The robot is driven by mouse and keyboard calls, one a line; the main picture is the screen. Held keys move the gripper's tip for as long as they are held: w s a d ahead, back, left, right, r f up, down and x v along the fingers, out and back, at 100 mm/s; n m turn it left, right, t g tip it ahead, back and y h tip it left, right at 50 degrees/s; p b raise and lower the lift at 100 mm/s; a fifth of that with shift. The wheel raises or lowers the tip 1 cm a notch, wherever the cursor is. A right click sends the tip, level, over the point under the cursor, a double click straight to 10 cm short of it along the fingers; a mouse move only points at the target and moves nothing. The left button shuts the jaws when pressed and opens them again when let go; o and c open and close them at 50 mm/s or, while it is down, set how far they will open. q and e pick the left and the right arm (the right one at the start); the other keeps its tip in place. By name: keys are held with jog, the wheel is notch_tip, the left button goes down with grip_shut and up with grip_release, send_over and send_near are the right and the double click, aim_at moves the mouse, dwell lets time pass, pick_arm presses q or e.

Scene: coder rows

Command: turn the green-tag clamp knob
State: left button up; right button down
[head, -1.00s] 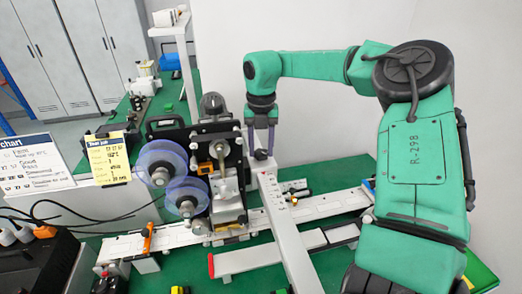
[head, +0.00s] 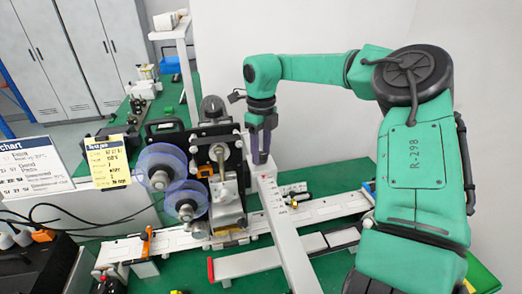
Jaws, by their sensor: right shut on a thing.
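The coder machine (head: 216,160), with a dark plate and two clear purple-rimmed reels, stands on the white rail left of centre. My right gripper (head: 261,155) points down at the coder's right side, by the far end of the long white beam. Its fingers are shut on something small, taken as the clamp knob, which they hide. I cannot make out a green tag there. My left gripper is not in view.
The white beam (head: 285,235) runs toward me, with a red-ended bar (head: 245,264) beside it. An orange-handled clamp (head: 148,241) sits on the rail's left. A chart (head: 33,168) and yellow note (head: 107,162) stand at left.

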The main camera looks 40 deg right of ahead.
aim_at(261, 155)
jog(key=shift+w+n, duration=0.1)
jog(key=shift+n, duration=0.9)
jog(key=shift+c, duration=1.9)
grip_release()
notch_tip(261, 155, up, 15)
jog(key=shift+f+b, duration=0.2)
jog(key=shift+b, duration=0.1)
